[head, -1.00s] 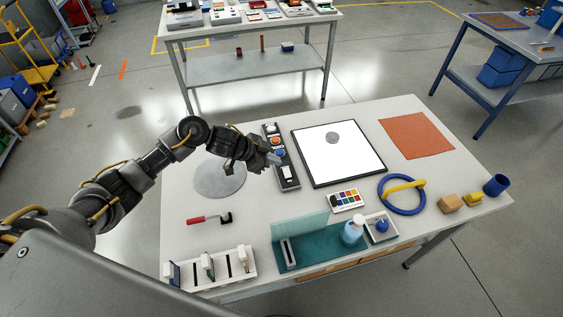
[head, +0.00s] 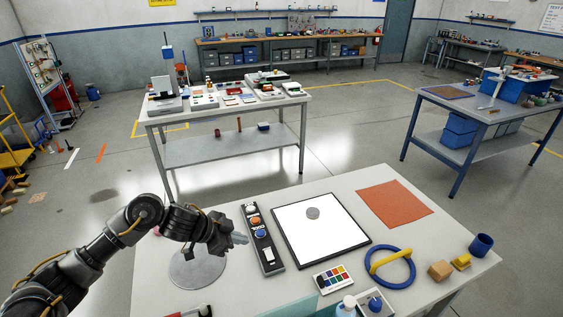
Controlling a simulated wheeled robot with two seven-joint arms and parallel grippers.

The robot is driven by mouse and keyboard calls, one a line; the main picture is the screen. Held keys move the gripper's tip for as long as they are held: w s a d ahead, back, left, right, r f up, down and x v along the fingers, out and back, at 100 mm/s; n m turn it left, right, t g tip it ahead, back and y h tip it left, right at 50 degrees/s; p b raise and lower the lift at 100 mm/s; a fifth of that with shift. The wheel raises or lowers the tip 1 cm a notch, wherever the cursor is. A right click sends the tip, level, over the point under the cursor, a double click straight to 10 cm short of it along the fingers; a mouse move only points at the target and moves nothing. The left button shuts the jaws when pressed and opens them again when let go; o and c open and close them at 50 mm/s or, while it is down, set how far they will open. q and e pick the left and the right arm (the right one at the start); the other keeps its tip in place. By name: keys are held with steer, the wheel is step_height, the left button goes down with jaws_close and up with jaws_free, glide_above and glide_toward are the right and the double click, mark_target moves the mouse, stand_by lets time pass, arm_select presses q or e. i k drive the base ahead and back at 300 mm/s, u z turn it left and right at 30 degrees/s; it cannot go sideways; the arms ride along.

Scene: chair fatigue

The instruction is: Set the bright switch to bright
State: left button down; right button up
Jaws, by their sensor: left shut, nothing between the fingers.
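A narrow dark control panel (head: 256,222) lies on the near table, left of a white lit board. It carries a white knob at its far end, an orange button (head: 254,221), a blue button (head: 260,234) and a white rocker switch (head: 267,254) at its near end. Lettering on the panel is too small to read, so I cannot tell the switch's setting. My left gripper (head: 241,239) is shut and empty, just left of the panel near the blue button, apparently above the table. My right gripper is not in view.
The black-framed white board (head: 320,252) with a grey disc is right of the panel. A round grey plate (head: 197,270) lies below my left wrist. A colour palette (head: 333,279), blue ring (head: 410,268) and orange mat (head: 394,204) lie further right.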

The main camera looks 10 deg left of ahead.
mark_target(269, 253)
steer(key=k, duration=1)
